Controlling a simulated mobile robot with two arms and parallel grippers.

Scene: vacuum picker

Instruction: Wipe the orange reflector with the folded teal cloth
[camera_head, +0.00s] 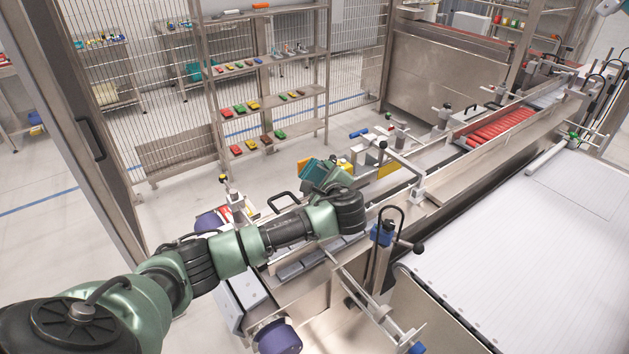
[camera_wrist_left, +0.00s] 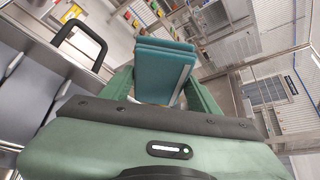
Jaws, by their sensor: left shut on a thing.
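The folded teal cloth (camera_head: 318,170) is held in my left gripper (camera_head: 326,184), at the edge of the machine in the head view. In the left wrist view the cloth (camera_wrist_left: 163,68) stands out in layers between the two green fingers, which are shut on it. An orange-yellow flat piece (camera_head: 303,166) shows just left of the cloth, partly hidden by it; it may be the orange reflector. I cannot tell whether the cloth touches it. A similar yellow-orange plate (camera_head: 388,170) stands further right along the machine. My right gripper is not in view.
A black loop handle (camera_head: 284,201) is left of my left gripper, and a metal bracket arm (camera_head: 398,160) is to its right. A post with a black loop (camera_head: 385,240) stands nearer. Shelves with coloured bins (camera_head: 262,105) stand behind. The white conveyor (camera_head: 530,250) is clear.

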